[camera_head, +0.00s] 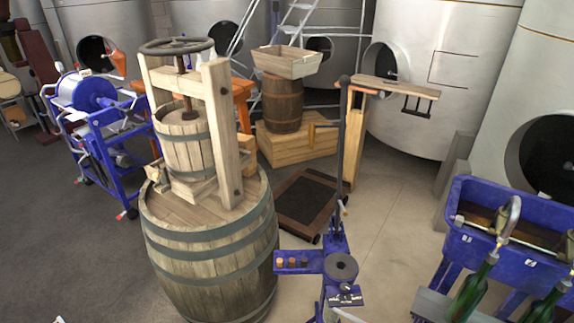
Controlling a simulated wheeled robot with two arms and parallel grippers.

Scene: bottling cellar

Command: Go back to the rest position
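Neither of my grippers shows clearly in the head view. A small pale tip (60,319) just enters at the bottom left edge, too little of it to tell what it is. No object is seen held.
A large barrel (210,260) carrying a wooden press (222,130) stands close in front. A blue corking stand (300,262) is right of it, and a blue filling trough (480,207) with green bottles (470,293) is at right. Steel tanks (425,90) line the back. Open floor (390,220) lies between.

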